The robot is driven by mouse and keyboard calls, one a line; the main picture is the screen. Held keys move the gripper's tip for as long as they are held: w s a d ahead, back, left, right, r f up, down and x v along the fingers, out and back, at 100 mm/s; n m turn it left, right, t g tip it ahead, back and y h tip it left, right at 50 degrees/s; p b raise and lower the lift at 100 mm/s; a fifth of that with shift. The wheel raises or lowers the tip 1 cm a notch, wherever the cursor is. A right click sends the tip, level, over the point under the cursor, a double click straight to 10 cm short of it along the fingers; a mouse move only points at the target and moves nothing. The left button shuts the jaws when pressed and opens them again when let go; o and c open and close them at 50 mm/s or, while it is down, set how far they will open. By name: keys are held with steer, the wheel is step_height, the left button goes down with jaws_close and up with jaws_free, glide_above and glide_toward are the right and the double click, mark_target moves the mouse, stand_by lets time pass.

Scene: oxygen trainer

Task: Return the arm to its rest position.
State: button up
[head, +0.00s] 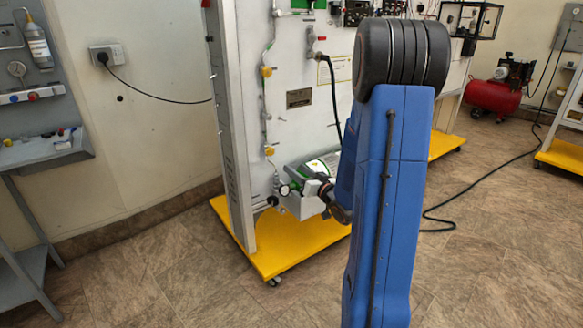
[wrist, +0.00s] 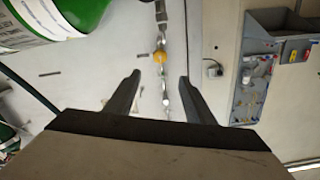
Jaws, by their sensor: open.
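My gripper (wrist: 160,79) is open, with its two dark fingers apart and nothing between them in the wrist view. It faces the white trainer panel (wrist: 95,65), with the pipe line and a yellow valve (wrist: 159,57) showing beyond the fingertips. In the head view my blue arm stands in front of the white trainer panel (head: 300,120), and my wrist is partly hidden behind it, low by the panel. A green cylinder (wrist: 75,12) with a white label is close by at the upper left of the wrist view.
The trainer stands on a yellow wheeled base (head: 290,252). A blue-grey wall station (head: 45,150) is at the left, and a red compressor (head: 492,96) at the back right. A black cable (head: 490,170) crosses the floor; the foreground floor is clear.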

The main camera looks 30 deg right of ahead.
steer(key=shift+s, duration=0.4)
steer(key=shift+w, duration=0.1)
steer(key=s+a+r+g+h, duration=0.45)
steer(key=s+a+g, duration=0.25)
steer(key=s+a, duration=0.2)
steer(key=s+a+n+g+y, duration=0.1)
steer(key=s+a+g+y, duration=0.1)
steer(key=s+a, duration=0.5)
steer(key=s+a+n+g+y, duration=0.1)
steer(key=s+a+g, duration=0.3)
steer(key=s, duration=1.3)
steer(key=a+r+y, duration=0.1)
steer(key=a, duration=0.2)
steer(key=shift+s+n, duration=0.35)
steer(key=shift+n, duration=0.05)
